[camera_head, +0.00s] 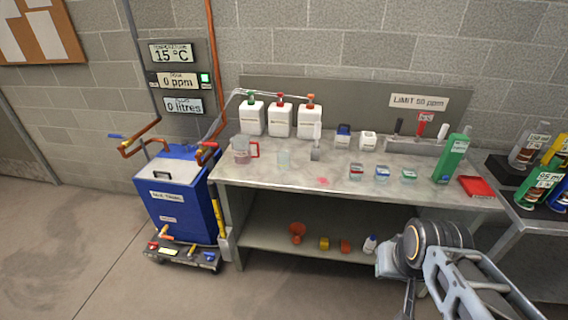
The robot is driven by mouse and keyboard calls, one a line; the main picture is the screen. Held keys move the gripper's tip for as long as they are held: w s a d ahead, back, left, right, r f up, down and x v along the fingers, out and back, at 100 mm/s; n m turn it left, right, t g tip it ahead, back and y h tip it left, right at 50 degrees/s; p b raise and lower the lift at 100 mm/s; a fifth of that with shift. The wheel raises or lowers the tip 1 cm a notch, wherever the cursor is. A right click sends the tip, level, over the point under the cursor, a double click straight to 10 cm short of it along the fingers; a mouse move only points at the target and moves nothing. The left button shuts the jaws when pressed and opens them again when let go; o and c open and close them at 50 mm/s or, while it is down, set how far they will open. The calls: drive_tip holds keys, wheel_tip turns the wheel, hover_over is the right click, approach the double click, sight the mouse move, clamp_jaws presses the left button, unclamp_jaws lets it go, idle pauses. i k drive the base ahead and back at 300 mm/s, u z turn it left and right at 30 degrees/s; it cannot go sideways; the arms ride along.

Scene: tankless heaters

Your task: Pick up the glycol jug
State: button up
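I cannot read a glycol label on anything. Three white jugs stand at the back of the steel bench: one with a green cap (251,118), one with a red cap (280,118) and one with an orange cap (309,120). A clear measuring jug with a red handle (241,151) stands at the bench's left front. On the side bench at right are a green container (538,188), a grey one (528,150) and a yellow one (553,150), partly cut off. My arm shows at the lower right, but I cannot make out gripper fingers.
A blue tank (178,192) stands at left. The floor at front left is clear.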

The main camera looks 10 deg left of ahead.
sight(240, 144)
drive_tip(key=k, duration=0.6)
drive_tip(key=u, duration=0.65)
drive_tip(key=i, duration=0.55)
drive_tip(key=u, duration=0.85)
drive_tip(key=i, duration=1.7)
drive_tip(key=z, duration=0.7)
drive_tip(key=i, duration=0.3)
drive_tip(key=z, duration=0.4)
